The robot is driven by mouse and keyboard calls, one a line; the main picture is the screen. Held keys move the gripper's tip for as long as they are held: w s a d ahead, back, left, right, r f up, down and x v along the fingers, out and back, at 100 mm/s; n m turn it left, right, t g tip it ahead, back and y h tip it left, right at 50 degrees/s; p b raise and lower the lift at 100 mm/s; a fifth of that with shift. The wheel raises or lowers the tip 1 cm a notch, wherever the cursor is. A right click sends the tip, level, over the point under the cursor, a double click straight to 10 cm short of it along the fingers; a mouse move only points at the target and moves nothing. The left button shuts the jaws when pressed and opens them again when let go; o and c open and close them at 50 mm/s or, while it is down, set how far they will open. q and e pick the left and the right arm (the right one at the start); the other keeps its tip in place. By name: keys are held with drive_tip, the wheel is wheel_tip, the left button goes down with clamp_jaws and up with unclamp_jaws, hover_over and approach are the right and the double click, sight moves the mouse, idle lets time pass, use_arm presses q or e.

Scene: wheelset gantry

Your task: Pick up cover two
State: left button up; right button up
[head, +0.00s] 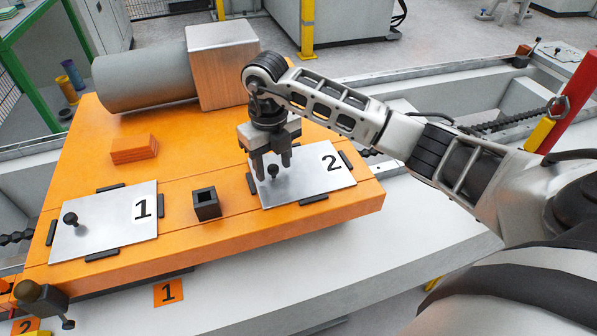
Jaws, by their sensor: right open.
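Cover two (315,187) is a flat silver plate marked "2" with a small black knob (273,171). It lies on the right part of the orange platform (225,235), between short black strips. My right gripper (273,167) points down over the left part of cover two, its fingers apart near the knob. Whether the fingers reach around the knob or stay behind it, I cannot tell. Cover one (105,226), a similar plate marked "1" with a black knob, lies at the left.
A black square socket (206,204) stands between the covers. An orange block (134,149) lies behind cover one. A grey cylinder (146,81) with a copper-coloured box (223,65) sits at the platform's back. A red and yellow post (575,100) stands at right.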

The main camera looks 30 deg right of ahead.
clamp_jaws()
